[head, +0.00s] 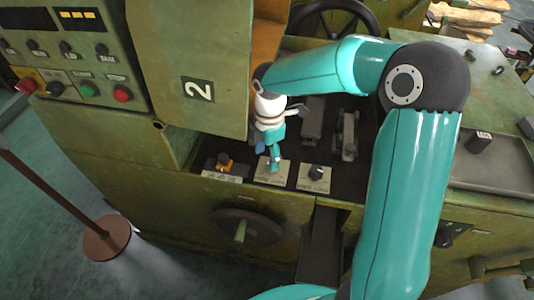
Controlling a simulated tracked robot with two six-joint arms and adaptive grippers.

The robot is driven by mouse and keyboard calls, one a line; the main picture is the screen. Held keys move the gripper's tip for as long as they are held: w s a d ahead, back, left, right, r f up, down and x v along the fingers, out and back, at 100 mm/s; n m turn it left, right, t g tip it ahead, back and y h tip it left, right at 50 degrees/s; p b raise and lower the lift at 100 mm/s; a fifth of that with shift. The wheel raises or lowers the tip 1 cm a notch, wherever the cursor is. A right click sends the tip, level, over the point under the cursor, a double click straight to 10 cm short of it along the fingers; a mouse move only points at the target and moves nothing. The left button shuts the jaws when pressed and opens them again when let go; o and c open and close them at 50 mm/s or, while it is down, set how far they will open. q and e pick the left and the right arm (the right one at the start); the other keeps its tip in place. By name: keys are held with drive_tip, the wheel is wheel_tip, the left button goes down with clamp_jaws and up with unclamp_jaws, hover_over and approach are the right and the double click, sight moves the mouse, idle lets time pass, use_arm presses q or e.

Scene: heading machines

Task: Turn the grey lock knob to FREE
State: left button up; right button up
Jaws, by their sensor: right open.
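Three small label plates sit in a row in the dark recess of the green machine. The right plate (314,184) carries a dark grey knob (316,171), and the left one carries an orange knob (225,161). My right gripper (270,160) points down over the middle plate (271,178) and hides most of what is on it. The gripper is open, with its fingertips close above or at that plate; I cannot tell whether they touch anything. The plate lettering is too small to read, so I cannot tell which knob is the lock knob or its setting. My left gripper is out of view.
A handwheel (248,227) is on the front face below. A control panel (65,50) with buttons is at upper left.

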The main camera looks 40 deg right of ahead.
wheel_tip(320, 180, up, 15)
drive_tip(key=p, duration=1.1)
drive_tip(key=shift+p, duration=0.35)
drive_tip(key=shift+f, duration=0.1)
idle(0.5)
wheel_tip(320, 180, up, 12)
drive_tip(key=shift+d, duration=0.25)
drive_tip(key=shift+w+f, duration=0.1)
drive_tip(key=shift+f, duration=0.05)
idle(0.5)
